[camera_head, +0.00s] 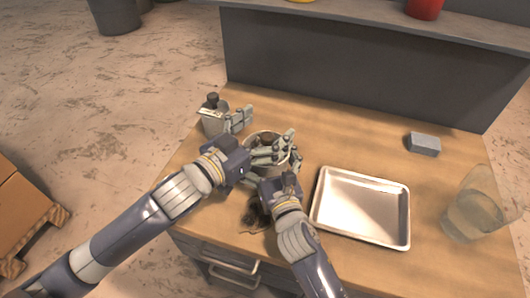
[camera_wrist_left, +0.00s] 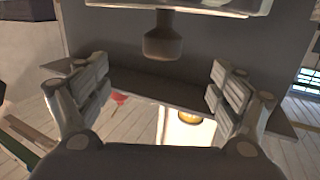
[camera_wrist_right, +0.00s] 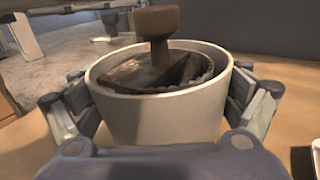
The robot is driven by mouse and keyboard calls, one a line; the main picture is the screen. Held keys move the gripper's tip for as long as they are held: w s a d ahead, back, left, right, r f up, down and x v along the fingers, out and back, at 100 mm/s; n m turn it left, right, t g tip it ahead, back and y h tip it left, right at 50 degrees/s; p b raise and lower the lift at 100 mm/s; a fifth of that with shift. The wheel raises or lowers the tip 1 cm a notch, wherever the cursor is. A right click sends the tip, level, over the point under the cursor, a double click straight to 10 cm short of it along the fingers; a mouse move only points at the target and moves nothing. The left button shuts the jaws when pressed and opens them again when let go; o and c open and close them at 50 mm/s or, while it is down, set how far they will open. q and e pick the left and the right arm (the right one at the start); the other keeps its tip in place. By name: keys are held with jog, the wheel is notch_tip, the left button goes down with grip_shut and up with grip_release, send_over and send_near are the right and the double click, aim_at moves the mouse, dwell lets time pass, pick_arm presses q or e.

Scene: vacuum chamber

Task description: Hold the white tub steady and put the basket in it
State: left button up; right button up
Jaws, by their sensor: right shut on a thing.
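The white tub (camera_wrist_right: 160,115) stands upright on the worktop, between the fingers of my right gripper (camera_head: 272,165); both sides are held. It also shows in the head view (camera_head: 252,140), partly hidden by fingers. Inside it, the right wrist view shows a dark basket (camera_wrist_right: 185,72) with a scalloped rim and a brown knob (camera_wrist_right: 157,20) rising above the tub. How deep it sits cannot be told. My left gripper (camera_head: 254,136) is open beside the tub. In the upside-down left wrist view, the knob (camera_wrist_left: 163,42) lies between its spread fingers, touching neither.
A metal container with a black knob (camera_head: 212,118) stands close left of the left gripper. A shallow metal tray (camera_head: 361,207) lies to the right. A grey block (camera_head: 424,144) and a clear vessel (camera_head: 478,205) stand farther right. A raised shelf (camera_head: 350,18) runs behind.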

pick_arm(q)
jog(key=shift+f, duration=0.1)
jog(key=shift+s+a, duration=0.1)
jog(key=shift+s+a, duration=0.25)
jog(key=shift+s, duration=0.05)
jog(key=v, duration=1.1)
pick_arm(e)
jog(key=o, duration=0.8)
jog(key=shift+o, duration=0.2)
jog(key=v, duration=1.2)
